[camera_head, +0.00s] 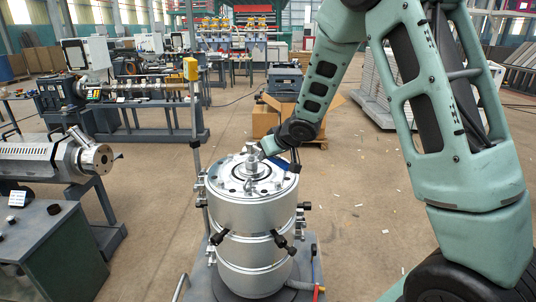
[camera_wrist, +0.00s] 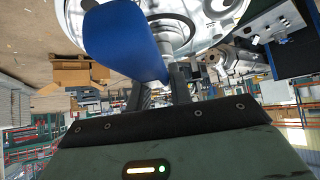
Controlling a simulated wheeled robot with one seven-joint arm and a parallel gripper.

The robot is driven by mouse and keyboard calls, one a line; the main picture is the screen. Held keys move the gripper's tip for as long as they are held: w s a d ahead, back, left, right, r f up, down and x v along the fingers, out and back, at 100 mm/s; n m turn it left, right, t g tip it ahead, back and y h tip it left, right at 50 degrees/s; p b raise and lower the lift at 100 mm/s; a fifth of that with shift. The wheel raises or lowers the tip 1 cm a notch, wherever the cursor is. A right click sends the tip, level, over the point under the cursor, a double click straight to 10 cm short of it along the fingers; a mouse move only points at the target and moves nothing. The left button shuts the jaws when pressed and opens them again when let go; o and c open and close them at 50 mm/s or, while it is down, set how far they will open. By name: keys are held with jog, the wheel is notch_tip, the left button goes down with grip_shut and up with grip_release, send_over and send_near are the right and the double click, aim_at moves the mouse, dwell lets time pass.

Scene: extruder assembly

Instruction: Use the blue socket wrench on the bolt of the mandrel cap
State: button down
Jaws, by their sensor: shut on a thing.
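The blue socket wrench (camera_wrist: 122,38) is between the fingers of my gripper (camera_wrist: 165,80) in the wrist view, its broad blue handle slanting across the top. My gripper is shut on it. In the head view my gripper (camera_head: 266,150) is low over the top of the silver mandrel cap (camera_head: 232,190), close to its raised centre. The wrist view shows part of the round cap (camera_wrist: 205,30) behind the handle. The wrench's socket end is not clearly visible, so I cannot tell whether it sits on a bolt.
The cap tops a tall silver cylinder (camera_head: 250,245) with dark side handles (camera_head: 222,237). A thin post with a yellow box (camera_head: 191,69) stands just behind it. A horizontal metal barrel (camera_head: 45,160) and dark cabinet (camera_head: 45,245) are at left. Cardboard boxes (camera_head: 264,120) stand behind. Floor at right is open.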

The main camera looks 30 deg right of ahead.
notch_tip(320, 180, up, 5)
jog(key=p, duration=0.5)
jog(key=shift+r, duration=0.1)
dwell(0.3)
